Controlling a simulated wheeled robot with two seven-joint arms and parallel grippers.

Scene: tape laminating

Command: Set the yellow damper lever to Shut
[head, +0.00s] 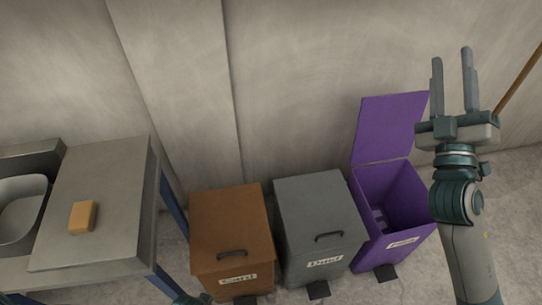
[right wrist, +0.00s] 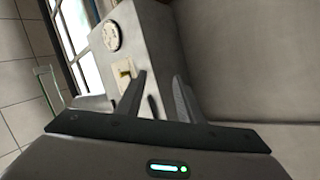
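My right gripper (head: 452,53) is raised in front of the wall at the right of the head view, its two fingers apart with nothing between them. In the right wrist view its fingers (right wrist: 158,76) are also spread and empty. Beyond them, a grey box carries a small pale plate with a yellow part (right wrist: 125,73) that looks like the damper lever, left of the near fingertip. It is too small to read its setting or any label. The lever does not show in the head view. My left gripper is not clearly in view.
The grey box (right wrist: 145,40) also bears a round white dial (right wrist: 112,35). In the head view, an orange bin (head: 230,225), a grey bin (head: 310,210) and an open purple bin (head: 362,230) stand along the wall. A bench (head: 115,175) with a sponge-like block (head: 82,217) is left.

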